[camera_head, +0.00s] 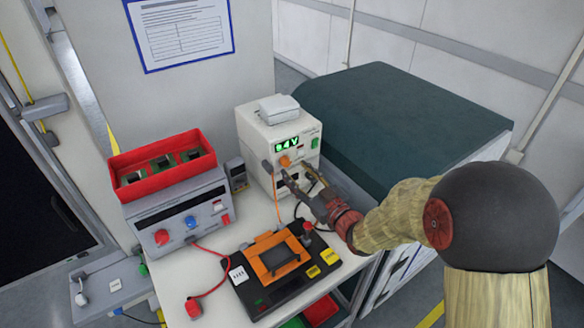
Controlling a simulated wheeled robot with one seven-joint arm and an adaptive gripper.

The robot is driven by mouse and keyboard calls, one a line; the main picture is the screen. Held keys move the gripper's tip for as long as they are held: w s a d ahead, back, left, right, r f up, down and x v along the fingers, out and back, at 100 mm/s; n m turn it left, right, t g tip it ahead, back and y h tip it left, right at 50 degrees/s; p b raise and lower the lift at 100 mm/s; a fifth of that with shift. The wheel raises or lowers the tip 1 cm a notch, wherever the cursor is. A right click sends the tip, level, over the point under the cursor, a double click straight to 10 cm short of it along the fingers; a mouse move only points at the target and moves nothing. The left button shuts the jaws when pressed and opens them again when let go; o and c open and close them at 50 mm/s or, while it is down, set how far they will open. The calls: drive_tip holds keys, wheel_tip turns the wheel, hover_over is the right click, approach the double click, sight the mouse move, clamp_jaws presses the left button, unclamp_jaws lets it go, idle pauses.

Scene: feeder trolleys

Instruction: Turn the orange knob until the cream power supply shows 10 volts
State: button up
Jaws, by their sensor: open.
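The cream power supply (255,130) stands at the back of the trolley top. Its lit green display (287,144) ends in "4V"; the digits before that are too small to read surely. The orange knob (285,161) sits on its front, below the display. My gripper (302,181) is open in front of the lower part of that face, just below and right of the knob. The fingers look empty and appear apart from the knob. They hide part of the lower front panel.
A grey-blue unit (180,213) with a red bin (123,174) on top stands to the left. A black fixture with an orange frame (262,244) lies in front. Cables cross the trolley top. A dark green-topped cabinet (390,110) stands right.

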sight(288, 164)
drive_tip(key=shift+b+x, duration=0.3)
drive_tip(key=shift+x, duration=1.75)
drive_tip(key=shift+c, duration=0.2)
clamp_jaws()
